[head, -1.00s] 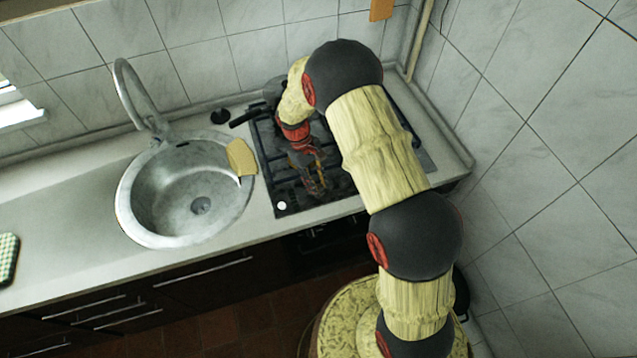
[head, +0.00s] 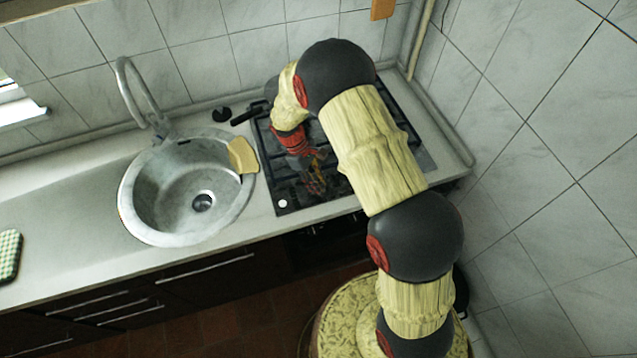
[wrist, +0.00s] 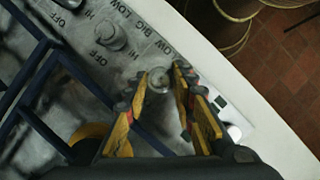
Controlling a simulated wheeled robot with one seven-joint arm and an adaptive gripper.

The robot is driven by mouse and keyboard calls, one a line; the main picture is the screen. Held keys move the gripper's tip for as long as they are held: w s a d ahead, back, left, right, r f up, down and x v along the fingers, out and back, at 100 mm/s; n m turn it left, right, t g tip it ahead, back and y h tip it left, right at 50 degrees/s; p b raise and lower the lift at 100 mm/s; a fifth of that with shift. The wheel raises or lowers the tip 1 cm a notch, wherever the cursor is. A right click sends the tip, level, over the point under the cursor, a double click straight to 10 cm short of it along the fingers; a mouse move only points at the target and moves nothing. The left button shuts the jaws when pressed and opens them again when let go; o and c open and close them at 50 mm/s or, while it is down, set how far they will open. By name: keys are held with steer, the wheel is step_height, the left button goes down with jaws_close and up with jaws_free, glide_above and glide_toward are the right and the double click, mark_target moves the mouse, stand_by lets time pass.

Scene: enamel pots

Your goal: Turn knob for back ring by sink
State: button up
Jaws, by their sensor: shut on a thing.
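A row of knobs runs along the front of the hob's metal panel in the wrist view. My gripper (wrist: 155,88) has its yellow and dark fingers on either side of the end knob (wrist: 158,79), closed on it. A second knob (wrist: 112,36) beside it stands free, with printed OFF, HI and LOW marks around it. In the head view my gripper (head: 316,180) is low over the front of the hob (head: 268,165). The knobs there are hidden by the gripper or too small to make out. I cannot read which ring the held knob serves.
The round sink (head: 150,205) is left of the hob, with a tan cloth-like piece (head: 242,156) on its rim. A pan handle (head: 247,115) juts toward the sink at the back. A white round piece (head: 282,203) sits at the hob's front-left corner.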

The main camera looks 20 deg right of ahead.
steer(key=o, duration=1.1)
steer(key=shift+o, duration=0.2)
steer(key=v, duration=1.2)
